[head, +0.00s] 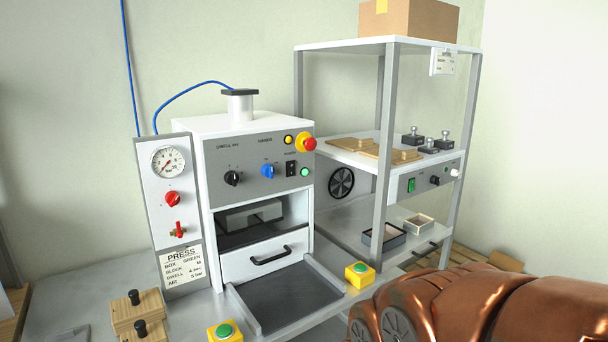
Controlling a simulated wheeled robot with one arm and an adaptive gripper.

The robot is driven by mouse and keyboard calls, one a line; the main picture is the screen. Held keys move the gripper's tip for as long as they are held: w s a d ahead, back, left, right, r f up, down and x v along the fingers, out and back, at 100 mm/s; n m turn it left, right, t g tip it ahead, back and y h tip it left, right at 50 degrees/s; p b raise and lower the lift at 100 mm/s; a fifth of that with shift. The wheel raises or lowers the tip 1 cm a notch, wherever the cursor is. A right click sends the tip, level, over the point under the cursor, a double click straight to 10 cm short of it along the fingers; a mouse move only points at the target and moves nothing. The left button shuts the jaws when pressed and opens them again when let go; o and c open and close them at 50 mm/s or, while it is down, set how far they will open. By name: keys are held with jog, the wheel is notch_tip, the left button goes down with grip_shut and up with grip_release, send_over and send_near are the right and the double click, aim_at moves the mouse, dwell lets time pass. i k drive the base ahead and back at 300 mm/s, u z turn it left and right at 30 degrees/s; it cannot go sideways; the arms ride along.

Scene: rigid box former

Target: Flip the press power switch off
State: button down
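The press (222,205) is a white and grey machine left of the middle in the head view. Its power switch (291,169) is a small black rocker at the right of the grey front panel, under a small label. A green round lamp or button (305,172) sits just right of it. The rocker's position is too small to tell. Part of my copper-coloured arm fills the bottom right corner, well to the right of and nearer than the press. My gripper is not in view.
The panel also has a red emergency button (308,144), a blue knob (267,171) and a black knob (232,178). A gauge panel (152,200) stands at left. Yellow button boxes (360,274) flank the front tray (285,298). A shelf rack (386,150) stands close at right.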

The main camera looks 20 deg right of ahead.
aim_at(291, 165)
jog(key=k, duration=0.35)
jog(key=z, duration=0.55)
jog(key=i, duration=0.75)
jog(key=u, duration=1.75)
